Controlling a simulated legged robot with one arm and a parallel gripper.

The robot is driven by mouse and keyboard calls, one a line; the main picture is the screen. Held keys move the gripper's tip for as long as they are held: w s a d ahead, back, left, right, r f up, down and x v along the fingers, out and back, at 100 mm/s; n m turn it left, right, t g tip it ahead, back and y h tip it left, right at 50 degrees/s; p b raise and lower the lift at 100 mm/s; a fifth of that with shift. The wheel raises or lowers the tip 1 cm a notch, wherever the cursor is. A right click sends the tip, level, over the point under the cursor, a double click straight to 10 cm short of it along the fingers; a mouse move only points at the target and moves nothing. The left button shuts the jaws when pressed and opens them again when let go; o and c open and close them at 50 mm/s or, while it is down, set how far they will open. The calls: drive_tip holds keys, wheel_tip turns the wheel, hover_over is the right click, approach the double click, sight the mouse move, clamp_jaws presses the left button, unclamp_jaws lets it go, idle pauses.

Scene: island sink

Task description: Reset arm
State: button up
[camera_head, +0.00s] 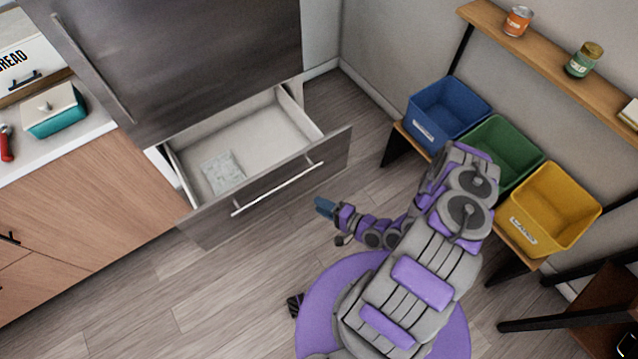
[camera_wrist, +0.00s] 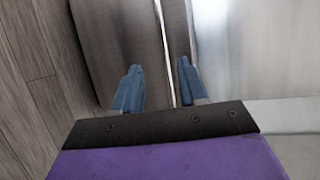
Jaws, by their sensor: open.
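My gripper (camera_head: 330,222) is at the end of my purple and grey arm, in front of the open drawer's right part. In the wrist view its two blue fingers (camera_wrist: 157,88) stand apart, with nothing held between them. Behind them in that view is a brown-grey panel with a thin bright strip, which looks like the drawer front. My arm is bent and reaches left over the floor. I cannot tell the exact distance from the gripper to the drawer handle (camera_head: 278,189).
The bottom drawer (camera_head: 262,140) is pulled out, with a pale packet (camera_head: 223,172) inside. Blue (camera_head: 447,108), green (camera_head: 507,150) and yellow (camera_head: 553,207) bins stand on a low bench at right. A shelf (camera_head: 548,52) is above them. Floor (camera_head: 215,290) at lower left is clear.

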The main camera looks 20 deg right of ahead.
drive_tip(key=w+d+r+n+g+h, duration=0.1)
drive_tip(key=w+d+n+g+h, duration=0.2)
drive_tip(key=d, duration=0.5)
drive_tip(key=w+d+r+n+g+h, duration=0.1)
drive_tip(key=w+d+n+g+h, duration=0.1)
drive_tip(key=d+n+g+h, duration=0.35)
drive_tip(key=d+r+h, duration=0.2)
drive_tip(key=d+r, duration=0.2)
drive_tip(key=r, duration=0.5)
drive_tip(key=d+r+h, duration=0.2)
drive_tip(key=d+r, duration=0.1)
drive_tip(key=r, duration=0.5)
drive_tip(key=s+a+r+g, duration=0.2)
drive_tip(key=s+a+r, duration=0.25)
drive_tip(key=r, duration=0.35)
drive_tip(key=s+a+r+g, duration=0.1)
drive_tip(key=s+a+r, duration=0.3)
drive_tip(key=r, duration=0.5)
drive_tip(key=s+a+r+n+g+y, duration=0.1)
drive_tip(key=s+a+r, duration=0.3)
drive_tip(key=s+a, duration=0.3)
drive_tip(key=s+a+r+n+g+y, duration=0.1)
drive_tip(key=s+a+r, duration=0.3)
drive_tip(key=s, duration=0.9)
drive_tip(key=a, duration=0.3)
drive_tip(key=shift+n+g, duration=0.35)
